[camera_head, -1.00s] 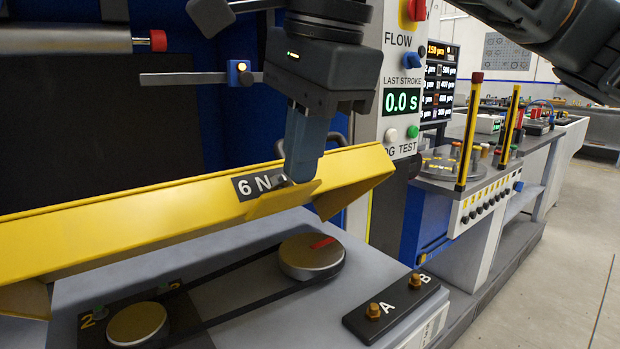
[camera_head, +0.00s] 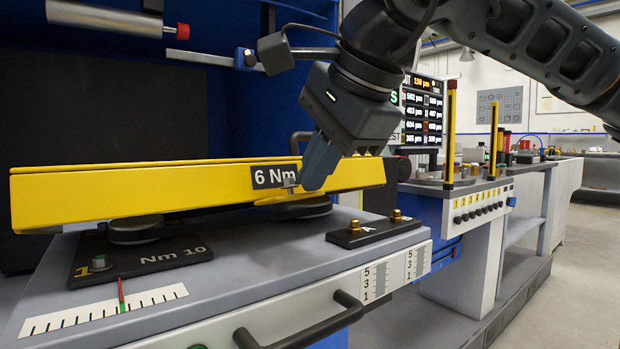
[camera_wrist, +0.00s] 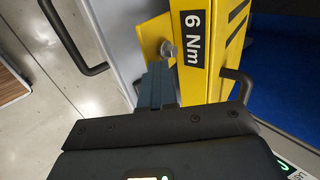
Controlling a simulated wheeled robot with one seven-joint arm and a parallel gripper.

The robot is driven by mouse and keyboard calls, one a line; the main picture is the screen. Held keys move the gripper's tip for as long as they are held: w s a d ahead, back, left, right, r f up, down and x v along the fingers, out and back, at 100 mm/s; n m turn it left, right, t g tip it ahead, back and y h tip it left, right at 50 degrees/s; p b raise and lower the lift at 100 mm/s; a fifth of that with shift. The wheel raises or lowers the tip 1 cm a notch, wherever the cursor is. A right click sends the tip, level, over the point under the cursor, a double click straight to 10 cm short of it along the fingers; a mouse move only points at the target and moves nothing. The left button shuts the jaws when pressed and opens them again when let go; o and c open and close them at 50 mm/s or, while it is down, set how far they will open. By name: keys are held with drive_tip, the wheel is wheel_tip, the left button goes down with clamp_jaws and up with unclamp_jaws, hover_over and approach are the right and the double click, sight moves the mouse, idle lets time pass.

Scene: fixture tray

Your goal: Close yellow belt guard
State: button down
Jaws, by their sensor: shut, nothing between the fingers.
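The yellow belt guard (camera_head: 120,190) is a long bar-shaped cover with a black "6 Nm" label. In the head view it lies low and nearly level above the grey bench, over two dark pulleys (camera_head: 140,228) that show only in part below it. It also shows in the wrist view (camera_wrist: 205,85), with a small metal knob (camera_wrist: 168,48) beside the label. My gripper (camera_head: 312,180) is shut and empty, with its fingertips at the guard's front face beside the knob. Whether the fingers touch the guard, and whether it rests fully on its seat, I cannot tell.
The grey bench (camera_head: 270,255) carries a black block with two brass studs (camera_head: 372,230), a black "Nm 10" plate (camera_head: 150,258) and a scale strip (camera_head: 90,310). A black drawer handle (camera_head: 300,335) sticks out in front. Yellow-black posts (camera_head: 449,130) stand at the right.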

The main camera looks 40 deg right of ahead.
drive_tip(key=f+b, duration=0.2)
drive_tip(key=f, duration=0.1)
drive_tip(key=shift+s, duration=0.2)
drive_tip(key=shift+f+t+b, duration=0.7)
drive_tip(key=shift+f+b, duration=0.25)
drive_tip(key=shift+b, duration=0.15)
